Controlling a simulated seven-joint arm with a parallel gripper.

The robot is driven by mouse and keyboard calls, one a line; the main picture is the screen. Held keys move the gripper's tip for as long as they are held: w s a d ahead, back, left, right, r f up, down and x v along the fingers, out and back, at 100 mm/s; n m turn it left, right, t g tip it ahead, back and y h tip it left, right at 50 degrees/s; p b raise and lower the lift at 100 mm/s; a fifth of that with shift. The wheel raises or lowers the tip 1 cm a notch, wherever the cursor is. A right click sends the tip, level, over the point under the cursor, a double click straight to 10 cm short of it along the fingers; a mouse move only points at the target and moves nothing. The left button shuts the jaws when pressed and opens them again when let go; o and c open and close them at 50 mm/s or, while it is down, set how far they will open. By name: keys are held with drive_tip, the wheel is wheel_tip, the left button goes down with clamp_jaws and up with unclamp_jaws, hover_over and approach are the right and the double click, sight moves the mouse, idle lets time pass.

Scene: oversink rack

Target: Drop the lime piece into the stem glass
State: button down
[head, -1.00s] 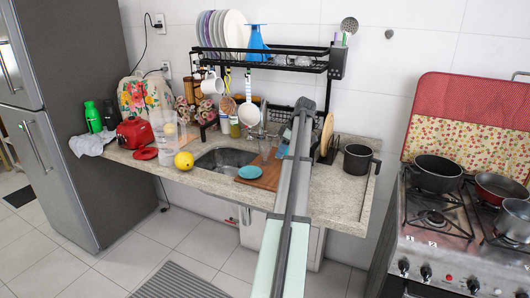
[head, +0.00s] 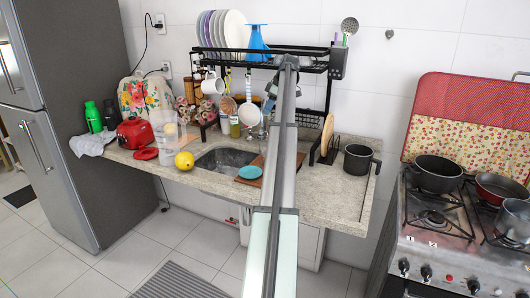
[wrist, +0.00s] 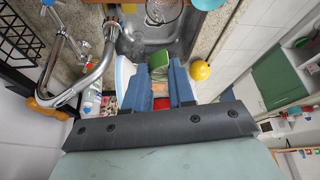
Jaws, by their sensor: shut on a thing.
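My gripper (wrist: 160,72) is in the wrist view, with its two blue fingers shut on the small green lime piece (wrist: 158,60). The lime piece sits between the fingertips, above the counter and sink. A clear round glass (wrist: 165,10), seemingly the stem glass, shows from above at the top edge of the wrist view, beyond the fingertips and apart from them. Its stem cannot be made out. In the head view my arm reaches up toward the rack, and the lime piece and glass cannot be made out clearly there.
The black oversink rack (head: 300,62) with plates and a blue funnel stands close to my arm. The curved faucet (wrist: 95,78) is left of my fingers in the wrist view. A teal dish (head: 250,172) and a yellow fruit (head: 184,161) lie near the sink (head: 222,158).

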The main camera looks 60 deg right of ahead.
drive_tip(key=shift+d+r, duration=0.15)
drive_tip(key=shift+d, duration=0.1)
drive_tip(key=shift+a+m, duration=0.15)
drive_tip(key=shift+m, duration=0.15)
wheel_tip(320, 180, down, 6)
idle(0.3)
drive_tip(key=c, duration=0.9)
unclamp_jaws()
drive_tip(key=shift+v, duration=3.7)
drive_tip(key=shift+a, duration=0.1)
